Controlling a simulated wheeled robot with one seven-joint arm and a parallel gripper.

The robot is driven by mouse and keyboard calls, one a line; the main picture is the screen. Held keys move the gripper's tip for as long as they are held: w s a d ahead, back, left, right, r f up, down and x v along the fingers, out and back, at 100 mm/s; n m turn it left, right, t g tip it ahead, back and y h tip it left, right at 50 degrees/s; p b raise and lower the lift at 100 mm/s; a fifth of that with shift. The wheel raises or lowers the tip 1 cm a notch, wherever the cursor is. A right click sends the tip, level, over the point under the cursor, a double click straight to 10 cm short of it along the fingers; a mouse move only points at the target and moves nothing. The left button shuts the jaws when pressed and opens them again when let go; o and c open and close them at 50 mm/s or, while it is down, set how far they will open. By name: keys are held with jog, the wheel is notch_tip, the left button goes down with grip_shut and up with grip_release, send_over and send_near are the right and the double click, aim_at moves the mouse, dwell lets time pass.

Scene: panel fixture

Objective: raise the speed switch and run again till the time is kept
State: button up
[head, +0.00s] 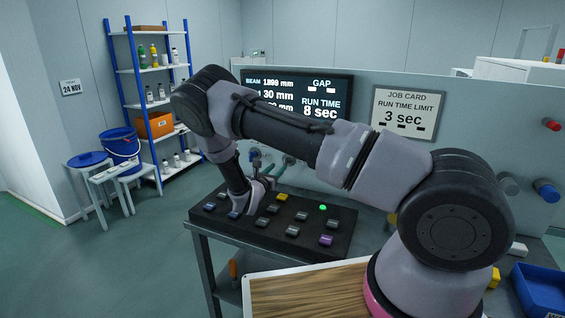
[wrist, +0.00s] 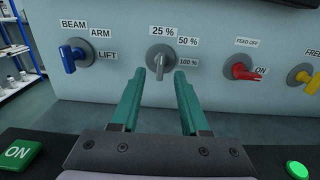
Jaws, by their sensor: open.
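The speed switch (wrist: 160,62) is a grey knob on the panel, labelled 25 %, 50 % and 100 %. Its grip stands upright, in line with the 25 % label above. My gripper (wrist: 159,78) is open, its two teal fingers on either side of the knob, with gaps at both sides. Whether the tips reach level with the knob is hard to tell. In the head view my gripper (head: 264,168) is at the panel above the console. The screen (head: 321,108) reads run time 8 sec, partly hidden by my arm. The job card (head: 405,118) gives a limit of 3 sec.
A blue beam/arm/lift switch (wrist: 72,54) is left of the speed switch; a red feed switch (wrist: 242,70) is right. Below are a green ON button (wrist: 17,153) and a lit green button (wrist: 297,169). The console (head: 345,232) carries several keys.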

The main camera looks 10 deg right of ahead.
jog(key=x, duration=0.8)
jog(key=shift+d, duration=0.1)
jog(key=shift+c, duration=0.3)
grip_shut()
